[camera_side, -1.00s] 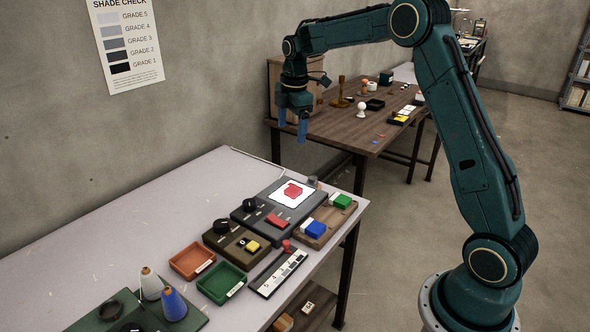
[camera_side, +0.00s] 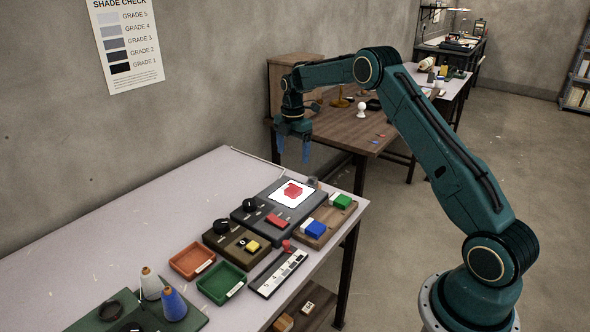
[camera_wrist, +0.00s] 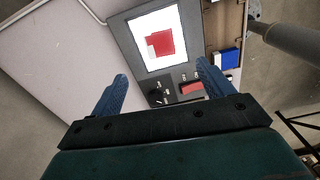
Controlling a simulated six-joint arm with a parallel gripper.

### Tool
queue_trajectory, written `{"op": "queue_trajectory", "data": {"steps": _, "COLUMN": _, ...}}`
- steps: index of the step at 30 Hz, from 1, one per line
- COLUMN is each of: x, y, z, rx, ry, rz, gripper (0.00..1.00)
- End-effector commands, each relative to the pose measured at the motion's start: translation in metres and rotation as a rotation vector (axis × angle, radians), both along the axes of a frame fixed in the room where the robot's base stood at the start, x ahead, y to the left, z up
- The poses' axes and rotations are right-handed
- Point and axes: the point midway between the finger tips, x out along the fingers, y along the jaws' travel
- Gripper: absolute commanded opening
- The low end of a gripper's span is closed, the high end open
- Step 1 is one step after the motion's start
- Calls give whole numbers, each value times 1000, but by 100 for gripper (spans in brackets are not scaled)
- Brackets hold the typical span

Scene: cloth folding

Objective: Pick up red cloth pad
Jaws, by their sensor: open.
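The red cloth pad (camera_side: 293,190) lies on a white square panel (camera_side: 280,195) set in a dark grey device (camera_side: 252,218) on the near table. In the wrist view the pad (camera_wrist: 162,42) shows on the white panel, with a pale patch at its left edge. My gripper (camera_side: 293,152) is open and empty, above the far edge of this table and apart from the pad. In the wrist view its blue fingers (camera_wrist: 163,74) are spread, pointing toward the device.
On the device are a black knob (camera_side: 249,204) and a red rectangular piece (camera_side: 277,221). Beside it is a wooden tray (camera_side: 330,226) with blue (camera_side: 315,229) and green (camera_side: 342,201) blocks. Orange (camera_side: 192,262) and green (camera_side: 221,283) trays stand nearer. The table's left side is mostly bare.

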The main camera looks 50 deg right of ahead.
Motion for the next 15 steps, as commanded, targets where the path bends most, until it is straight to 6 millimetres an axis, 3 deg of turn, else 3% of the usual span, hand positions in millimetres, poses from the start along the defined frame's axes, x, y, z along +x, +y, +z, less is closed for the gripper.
{"op": "queue_trajectory", "data": {"steps": 15, "x": 0, "y": 1, "z": -69, "rx": 1, "ry": 3, "rz": -1, "gripper": 80}}
